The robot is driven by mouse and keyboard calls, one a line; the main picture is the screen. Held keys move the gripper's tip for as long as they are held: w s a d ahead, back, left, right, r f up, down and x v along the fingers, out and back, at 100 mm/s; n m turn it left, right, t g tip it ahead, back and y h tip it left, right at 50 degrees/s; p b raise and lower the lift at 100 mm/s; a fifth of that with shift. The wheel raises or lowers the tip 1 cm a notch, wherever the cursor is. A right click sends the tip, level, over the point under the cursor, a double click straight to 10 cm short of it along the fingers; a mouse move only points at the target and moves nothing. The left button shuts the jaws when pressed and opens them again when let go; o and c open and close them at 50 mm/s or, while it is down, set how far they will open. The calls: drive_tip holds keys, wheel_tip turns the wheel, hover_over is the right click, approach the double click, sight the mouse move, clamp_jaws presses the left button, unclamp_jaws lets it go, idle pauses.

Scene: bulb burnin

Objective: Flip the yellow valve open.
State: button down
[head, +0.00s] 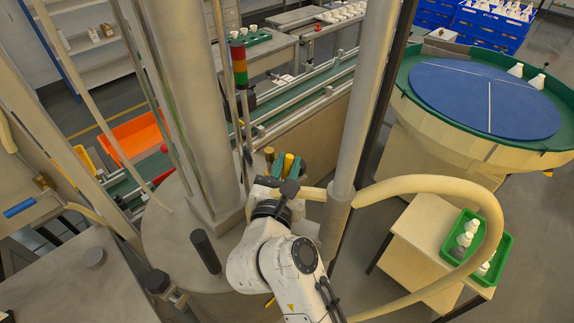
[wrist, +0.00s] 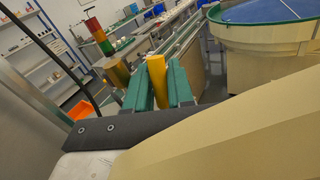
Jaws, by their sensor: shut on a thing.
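The yellow valve handle (head: 288,162) shows as a short upright-looking yellow bar just beyond my wrist in the head view. In the wrist view the yellow valve handle (wrist: 157,78) stands between the two green fingers. My gripper (head: 290,167) is shut on it, with one finger on each side; it also shows in the wrist view (wrist: 158,90). The lower end of the handle and whatever it is mounted on are hidden behind my gripper.
A brass-coloured cylinder (wrist: 117,73) stands just left of the fingers. A thick grey column (head: 368,90) and a cream hose (head: 420,184) are close on the right. A red-yellow-green signal tower (head: 239,64) and a conveyor (head: 300,95) lie beyond.

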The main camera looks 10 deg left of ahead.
drive_tip(key=shift+s+a+f+n+t+b, duration=0.3)
drive_tip(key=shift+n+t+b, duration=0.3)
drive_tip(key=shift+b, duration=0.6)
drive_tip(key=shift+s+a+r+n+t+b, duration=0.15)
drive_tip(key=shift+s+n+t+b, duration=0.15)
drive_tip(key=shift+t+b, duration=0.35)
drive_tip(key=shift+r, duration=0.25)
drive_tip(key=c, duration=1.1)
unclamp_jaws()
drive_tip(key=shift+s, duration=0.1)
